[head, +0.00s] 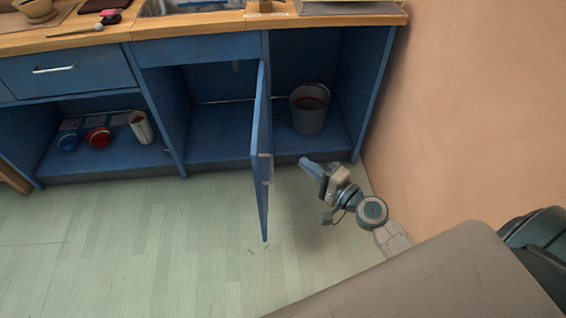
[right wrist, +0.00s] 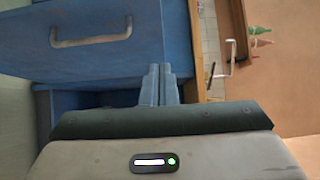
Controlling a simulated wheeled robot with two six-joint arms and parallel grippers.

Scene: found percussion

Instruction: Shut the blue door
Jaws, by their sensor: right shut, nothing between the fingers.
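The blue door (head: 259,150) of the counter's lower cabinet stands wide open in the head view, sticking out from the front and seen nearly edge-on. Its metal handle (head: 266,168) is on the right-hand face. My right gripper (head: 305,162) is shut and empty, a short way right of the door, in front of the open compartment. In the right wrist view, the shut fingers (right wrist: 160,84) point toward the cabinet. A blue panel (right wrist: 130,60) with a handle (right wrist: 92,33), apparently the door, fills the upper left there. My left gripper is not in view.
A grey bucket (head: 309,108) stands inside the right-hand compartment. A red cup (head: 98,137), a blue cup and a white container are in the left compartment. The wooden countertop (head: 105,36) runs above. A peach wall (head: 480,100) bounds the right. The floor (head: 140,240) left of the door is clear.

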